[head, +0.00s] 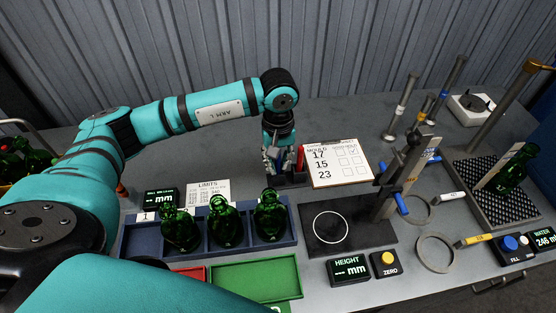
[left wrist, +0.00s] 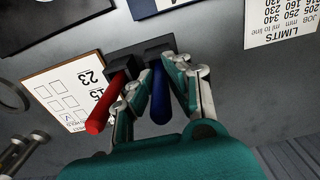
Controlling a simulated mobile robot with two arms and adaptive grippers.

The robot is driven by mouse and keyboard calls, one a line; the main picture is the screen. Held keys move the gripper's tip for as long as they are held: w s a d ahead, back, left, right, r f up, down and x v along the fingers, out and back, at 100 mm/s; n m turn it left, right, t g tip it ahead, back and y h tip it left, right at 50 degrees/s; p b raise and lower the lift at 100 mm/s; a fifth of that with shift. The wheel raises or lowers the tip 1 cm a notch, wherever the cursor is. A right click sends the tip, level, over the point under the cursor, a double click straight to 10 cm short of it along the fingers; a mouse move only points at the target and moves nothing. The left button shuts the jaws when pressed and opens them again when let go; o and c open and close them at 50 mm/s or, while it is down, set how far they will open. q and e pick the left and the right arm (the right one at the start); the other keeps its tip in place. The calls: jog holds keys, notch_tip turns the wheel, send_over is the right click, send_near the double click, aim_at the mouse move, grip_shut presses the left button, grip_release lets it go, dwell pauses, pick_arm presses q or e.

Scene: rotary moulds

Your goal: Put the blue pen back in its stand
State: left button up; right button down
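The blue pen (left wrist: 160,98) shows in the left wrist view, its far end at the right socket of the dark pen stand (left wrist: 137,52). I cannot tell how deep it sits. The red pen (left wrist: 106,103) stands in the other socket. My left gripper (left wrist: 157,70) has its fingertips close on both sides of the blue pen and looks shut on it, just above the stand. In the head view my left gripper (head: 275,160) is at the stand, with the red pen (head: 300,158) beside it; the fingers hide the blue pen. My right gripper is not in view.
A job board (head: 337,163) lies just right of the stand. A limits card (head: 208,191) and a blue tray (head: 291,237) with green bottles are in front and left. A black plate with a gauge (head: 347,231) is front right. The corrugated wall (head: 200,45) is behind.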

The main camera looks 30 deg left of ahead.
pick_arm(q)
jog(key=o, duration=0.5)
notch_tip(320, 180, up, 12)
dwell(0.4)
